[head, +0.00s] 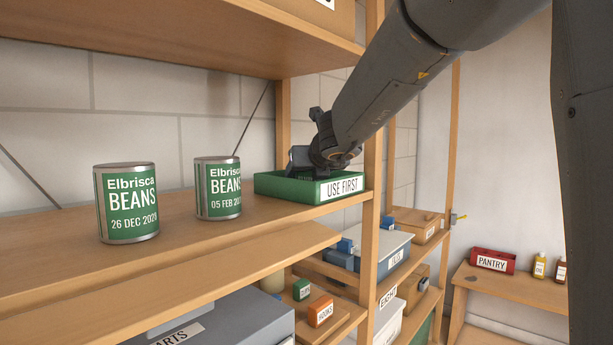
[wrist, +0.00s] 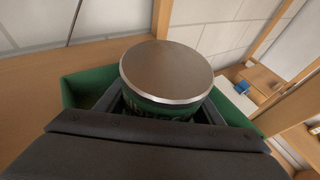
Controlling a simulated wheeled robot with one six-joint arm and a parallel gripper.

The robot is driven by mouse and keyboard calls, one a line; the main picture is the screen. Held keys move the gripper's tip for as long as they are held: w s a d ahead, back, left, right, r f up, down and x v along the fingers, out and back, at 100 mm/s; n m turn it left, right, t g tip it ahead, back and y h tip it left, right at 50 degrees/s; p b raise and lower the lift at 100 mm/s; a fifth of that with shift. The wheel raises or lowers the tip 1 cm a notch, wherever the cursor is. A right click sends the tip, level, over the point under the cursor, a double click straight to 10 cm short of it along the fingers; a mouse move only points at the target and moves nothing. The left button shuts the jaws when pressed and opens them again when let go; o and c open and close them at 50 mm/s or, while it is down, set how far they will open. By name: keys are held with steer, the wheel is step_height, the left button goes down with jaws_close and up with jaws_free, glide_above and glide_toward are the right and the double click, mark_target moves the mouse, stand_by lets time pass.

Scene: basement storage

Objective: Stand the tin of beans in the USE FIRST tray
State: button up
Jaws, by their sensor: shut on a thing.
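My gripper (head: 316,165) is at the green USE FIRST tray (head: 343,187) on the shelf. In the wrist view it is shut on a tin (wrist: 166,72) with a bare metal lid and a green label. The tin is over or inside the tray, whose green wall (wrist: 82,88) shows around it. I cannot tell whether its base touches the tray floor. In the head view my gripper and the tray wall mostly hide this tin. Two more green Elbrisca beans tins stand upright on the shelf, one marked 26 DEC (head: 127,203) and one marked 05 FEB (head: 218,188).
A wooden shelf post (head: 371,150) stands close to the tray's right end. Bare shelf lies in front of the tins. Boxes, including an orange one (head: 320,311), fill the lower shelves. A red PANTRY tray (head: 493,261) sits on a bench at right.

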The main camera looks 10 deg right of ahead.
steer(key=o, duration=1.2)
steer(key=shift+f, duration=0.1)
steer(key=shift+r, duration=0.2)
steer(key=p+v, duration=0.4)
steer(key=v, duration=0.6)
steer(key=shift+s+r, duration=0.4)
steer(key=shift+s, duration=0.5)
steer(key=shift+d, duration=0.15)
